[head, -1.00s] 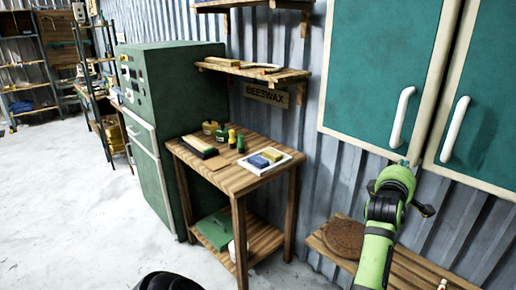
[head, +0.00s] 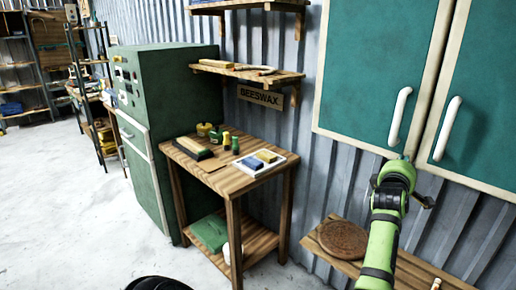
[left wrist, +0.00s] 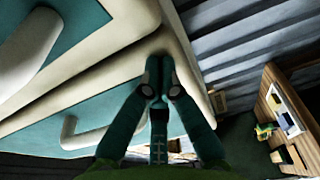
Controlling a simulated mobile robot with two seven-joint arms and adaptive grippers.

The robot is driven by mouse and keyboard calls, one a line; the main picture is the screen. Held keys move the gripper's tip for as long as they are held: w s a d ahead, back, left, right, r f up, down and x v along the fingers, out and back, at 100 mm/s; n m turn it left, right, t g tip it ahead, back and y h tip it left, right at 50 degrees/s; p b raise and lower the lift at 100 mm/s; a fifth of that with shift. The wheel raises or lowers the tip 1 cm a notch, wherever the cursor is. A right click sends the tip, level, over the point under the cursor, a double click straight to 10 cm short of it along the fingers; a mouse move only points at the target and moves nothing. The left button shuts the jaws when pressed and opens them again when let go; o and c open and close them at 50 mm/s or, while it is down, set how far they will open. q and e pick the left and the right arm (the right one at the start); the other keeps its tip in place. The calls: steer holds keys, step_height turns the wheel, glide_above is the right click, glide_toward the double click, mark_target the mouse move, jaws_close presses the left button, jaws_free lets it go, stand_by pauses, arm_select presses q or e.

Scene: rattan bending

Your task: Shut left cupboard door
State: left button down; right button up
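The cupboard's left door (head: 375,70) is green with a cream frame and a white handle (head: 399,116) near its right edge. It looks shut or nearly shut, beside the right door (head: 485,90); I cannot tell whether a small gap is left. My left gripper (head: 405,159) is at the left door's lower right corner, just below the handle, with its tips mostly hidden by the wrist. In the left wrist view, my left gripper's fingers (left wrist: 159,82) are together, at or very near the cream door frame (left wrist: 105,50), with nothing seen between them. My right gripper is not in view.
A low wooden bench (head: 325,248) with a round brown disc (head: 342,239) stands below the cupboard. A wooden table (head: 228,180) with small items and a green cabinet (head: 180,110) stand left. Wall shelves (head: 245,72) hang above the table. The floor at left is clear.

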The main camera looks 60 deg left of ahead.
mark_target(414, 123)
arm_select(q)
step_height(414, 123, up, 10)
steer(key=shift+s+r, duration=0.1)
steer(key=shift+r, duration=0.25)
